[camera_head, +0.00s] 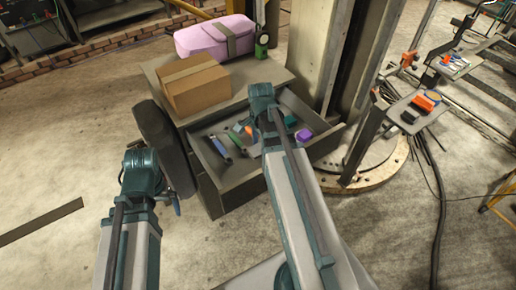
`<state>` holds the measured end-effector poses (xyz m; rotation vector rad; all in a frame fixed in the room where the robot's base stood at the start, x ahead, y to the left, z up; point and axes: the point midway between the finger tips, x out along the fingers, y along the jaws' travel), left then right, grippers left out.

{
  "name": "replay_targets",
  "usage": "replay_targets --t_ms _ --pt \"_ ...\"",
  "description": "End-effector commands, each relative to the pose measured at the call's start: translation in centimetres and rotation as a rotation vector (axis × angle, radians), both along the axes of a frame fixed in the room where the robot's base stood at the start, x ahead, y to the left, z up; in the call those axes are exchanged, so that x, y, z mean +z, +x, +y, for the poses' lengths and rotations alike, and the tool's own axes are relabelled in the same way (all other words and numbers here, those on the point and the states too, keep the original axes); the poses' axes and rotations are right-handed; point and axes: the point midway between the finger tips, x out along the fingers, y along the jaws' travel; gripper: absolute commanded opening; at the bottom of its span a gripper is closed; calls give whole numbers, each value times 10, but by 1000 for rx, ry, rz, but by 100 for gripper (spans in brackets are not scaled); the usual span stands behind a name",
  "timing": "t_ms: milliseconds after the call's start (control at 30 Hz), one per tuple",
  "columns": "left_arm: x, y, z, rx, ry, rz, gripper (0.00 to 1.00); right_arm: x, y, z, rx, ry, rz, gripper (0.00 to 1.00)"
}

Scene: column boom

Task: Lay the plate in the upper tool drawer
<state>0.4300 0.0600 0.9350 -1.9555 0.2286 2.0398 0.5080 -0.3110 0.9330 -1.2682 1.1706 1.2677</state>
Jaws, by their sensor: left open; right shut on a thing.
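The upper tool drawer (328,142) is pulled out of the grey cabinet and stands open in the middle of the view. Several small tools lie in it. My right arm reaches across the drawer, and its teal wrist (262,93) is above the drawer's back part. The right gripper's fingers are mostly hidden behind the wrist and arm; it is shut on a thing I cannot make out. I cannot pick out the plate. My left wrist (141,172) is left of the cabinet, apart from the drawer. The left gripper (176,206) barely shows beside it and is open.
A cardboard box (195,86) and a pink case (214,38) stand on the cabinet top. A dark rounded slab (162,148) is at the cabinet's left side. A metal column (320,50) rises behind right. A small tool tray (410,112) stands at right.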

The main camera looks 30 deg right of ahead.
Motion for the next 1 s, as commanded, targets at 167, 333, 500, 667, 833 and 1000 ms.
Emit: replay_targets --t_ms 167,333,500,667,833,1000 --pt "-25 0 0 0 0 0 100 -25 0 0 -1 0 0 0" --pt "-51 0 0 0 0 0 100 -51 0 0 -1 0 0 0" --pt "-61 0 0 0 0 0 100 -61 0 0 -2 0 0 0" --pt "-60 0 0 0 0 0 100 -60 0 0 -2 0 0 0" --pt "-74 0 0 0 0 0 100 -74 0 0 -2 0 0 0" --pt "-95 0 0 0 0 0 100 -95 0 0 -2 0 0 0"
